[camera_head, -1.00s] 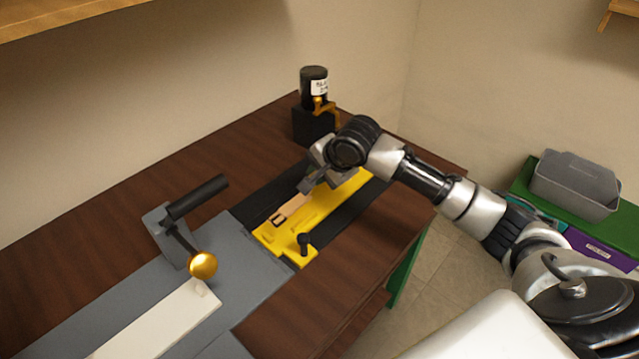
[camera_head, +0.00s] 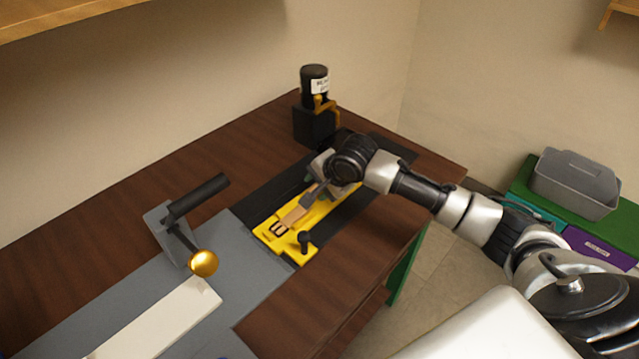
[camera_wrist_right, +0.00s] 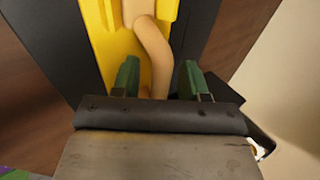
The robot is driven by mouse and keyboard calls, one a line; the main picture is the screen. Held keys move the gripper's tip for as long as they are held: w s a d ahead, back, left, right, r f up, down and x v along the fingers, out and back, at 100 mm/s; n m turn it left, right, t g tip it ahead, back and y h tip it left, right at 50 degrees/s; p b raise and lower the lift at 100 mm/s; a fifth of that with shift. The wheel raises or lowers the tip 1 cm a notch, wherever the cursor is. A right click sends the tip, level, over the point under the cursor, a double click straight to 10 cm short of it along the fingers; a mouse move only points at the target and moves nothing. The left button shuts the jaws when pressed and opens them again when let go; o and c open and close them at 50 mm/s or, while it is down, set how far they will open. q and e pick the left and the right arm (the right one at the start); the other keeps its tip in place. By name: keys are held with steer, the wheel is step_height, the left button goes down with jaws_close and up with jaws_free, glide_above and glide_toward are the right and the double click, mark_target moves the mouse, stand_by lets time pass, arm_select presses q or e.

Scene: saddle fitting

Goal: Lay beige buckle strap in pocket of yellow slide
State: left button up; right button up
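The beige buckle strap (camera_head: 294,215) lies along the yellow slide (camera_head: 291,251), its dark-framed buckle end toward the slide's near left end. My right gripper (camera_head: 315,192) is low over the far part of the slide, at the strap. In the right wrist view its green fingertips (camera_wrist_right: 160,78) stand apart on either side of the strap (camera_wrist_right: 155,48), with gaps beside it. There the strap bends sideways and runs down between the fingers. Whether its whole length sits in the pocket is hidden by the gripper. My left gripper is out of view.
The slide sits on a black track (camera_head: 262,197) on the brown table. A black knob (camera_head: 305,238) stands on the slide. A lever with a gold ball (camera_head: 203,263) and a pale bar (camera_head: 160,322) are at left. A bottle on a black stand (camera_head: 315,122) is behind.

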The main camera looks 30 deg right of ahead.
steer(key=v, duration=1.2)
